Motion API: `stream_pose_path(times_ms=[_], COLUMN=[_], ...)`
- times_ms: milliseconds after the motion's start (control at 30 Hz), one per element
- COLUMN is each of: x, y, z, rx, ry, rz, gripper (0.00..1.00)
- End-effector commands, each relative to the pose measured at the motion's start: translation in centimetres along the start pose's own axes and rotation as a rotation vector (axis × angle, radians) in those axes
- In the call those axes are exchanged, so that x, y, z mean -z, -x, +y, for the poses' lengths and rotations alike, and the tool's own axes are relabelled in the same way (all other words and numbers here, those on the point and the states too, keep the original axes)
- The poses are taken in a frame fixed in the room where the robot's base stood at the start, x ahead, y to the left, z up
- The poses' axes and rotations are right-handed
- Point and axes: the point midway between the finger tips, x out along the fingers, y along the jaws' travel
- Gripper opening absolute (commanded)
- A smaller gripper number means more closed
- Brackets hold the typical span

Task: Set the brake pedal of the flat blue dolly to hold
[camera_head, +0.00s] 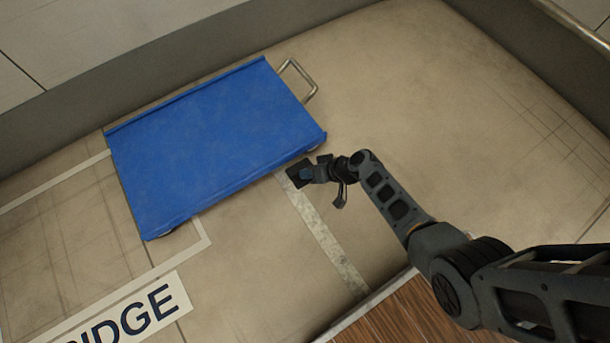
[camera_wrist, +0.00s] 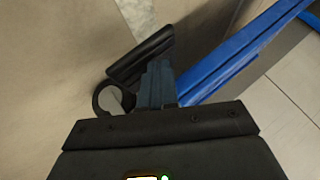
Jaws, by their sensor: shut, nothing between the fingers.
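The flat blue dolly (camera_head: 215,140) lies on the floor at left centre in the head view. Its blue edge (camera_wrist: 235,55) runs diagonally at the right of the wrist view. A dark flat plate (camera_wrist: 141,54), apparently the brake pedal, is just beyond my fingertips and beside that edge. The same dark plate (camera_head: 296,175) shows by the dolly's lower right side in the head view. My gripper (camera_head: 307,174) is shut and empty, close against the plate. Its fingers (camera_wrist: 156,72) overlap the plate's near side, so contact and the pedal's setting cannot be told.
A round grey wheel (camera_wrist: 113,98) sits left of my fingers. A metal handle (camera_head: 300,80) stands at the dolly's far right end. A pale floor strip (camera_head: 325,235) and a lettered sign (camera_head: 135,312) lie nearby. Floor to the right of the dolly is clear.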

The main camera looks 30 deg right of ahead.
Motion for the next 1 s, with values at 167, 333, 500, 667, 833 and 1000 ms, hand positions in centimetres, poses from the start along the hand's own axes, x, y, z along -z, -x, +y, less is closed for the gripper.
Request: stream_pose_path(times_ms=[167, 333, 500, 667, 833, 1000], x=[-0.12, -0.18, -0.25, -0.25, -0.13, 0.30], y=[-0.16, -0.29, -0.38, -0.37, -0.21, 0.40], z=[0.10, 0.17, 0.24, 0.24, 0.13, -0.30], rx=[0.000, 0.001, 0.001, 0.001, 0.001, 0.001], ry=[0.001, 0.001, 0.000, 0.000, 0.001, 0.001], rz=[-0.001, 0.000, 0.000, 0.000, 0.000, 0.000], gripper=[0.00, 0.00, 0.00, 0.00, 0.00, 0.00])
